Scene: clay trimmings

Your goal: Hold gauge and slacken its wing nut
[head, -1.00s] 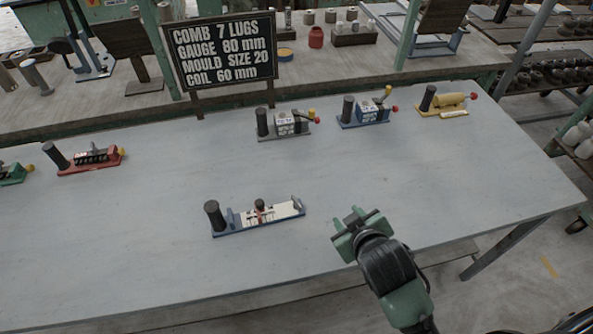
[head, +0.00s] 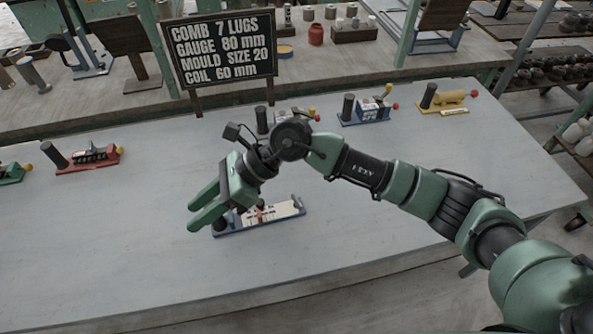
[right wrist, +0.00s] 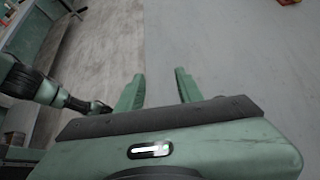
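The gauge, a blue base with a white scale plate (head: 285,212), lies on the near middle of the table. A small brown and dark fitting, perhaps the wing nut (head: 260,213), shows on its plate beside my wrist. The gauge's dark post at its left end is mostly covered by my gripper. My right gripper (head: 205,213) is over the gauge's left end, fingers apart and pointing lower left. In the right wrist view its fingers (right wrist: 158,92) are open with nothing between them. My left gripper is out of the head view; in the right wrist view another arm appears, its end unclear.
A sign (head: 222,50) stands at the table's back edge. Along the back are a red device (head: 85,163), a grey one partly hidden by my arm, a blue one (head: 365,115) and a yellow one (head: 447,103). The table's left front is clear.

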